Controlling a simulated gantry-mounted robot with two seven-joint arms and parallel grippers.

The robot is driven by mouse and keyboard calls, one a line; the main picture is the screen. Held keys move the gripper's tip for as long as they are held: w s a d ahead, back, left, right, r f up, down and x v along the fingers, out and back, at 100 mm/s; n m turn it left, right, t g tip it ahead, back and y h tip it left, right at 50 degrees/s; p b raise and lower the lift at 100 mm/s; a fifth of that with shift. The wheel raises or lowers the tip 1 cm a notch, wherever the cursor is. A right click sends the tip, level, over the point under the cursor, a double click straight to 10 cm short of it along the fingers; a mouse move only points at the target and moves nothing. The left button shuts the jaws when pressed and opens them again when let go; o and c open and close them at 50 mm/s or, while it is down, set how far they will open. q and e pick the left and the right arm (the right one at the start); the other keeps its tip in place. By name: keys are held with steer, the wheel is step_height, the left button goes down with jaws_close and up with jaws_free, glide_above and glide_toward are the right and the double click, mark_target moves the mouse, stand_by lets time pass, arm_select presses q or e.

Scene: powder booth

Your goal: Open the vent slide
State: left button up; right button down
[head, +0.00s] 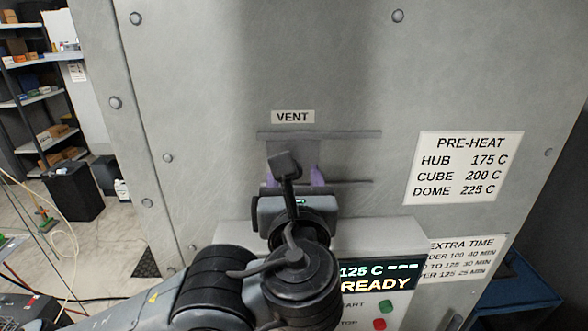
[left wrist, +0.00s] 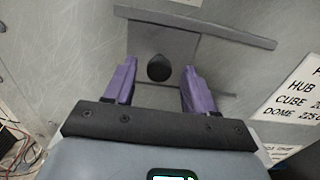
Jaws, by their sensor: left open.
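The vent slide (head: 309,150) is a grey plate between two horizontal rails, under the VENT label (head: 293,117) in the head view. In the left wrist view the slide (left wrist: 165,42) carries a round black knob (left wrist: 159,68). My left gripper (head: 292,178) is open in front of the slide. Its purple fingers stand to the left and right of the knob in the left wrist view, with a visible gap on each side. I cannot tell how deep the fingertips reach along the knob. My own wrist hides the knob in the head view. My right gripper is not in view.
A control box with a lit display (head: 375,278) reading READY, a green button (head: 381,308) and a red button (head: 379,324) sits below the vent. A pre-heat sign (head: 463,168) is at the right. The panel beside the rails is clear. Shelves (head: 38,95) stand far left.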

arm_select(q)
steer(key=shift+w, duration=0.7)
jaws_close()
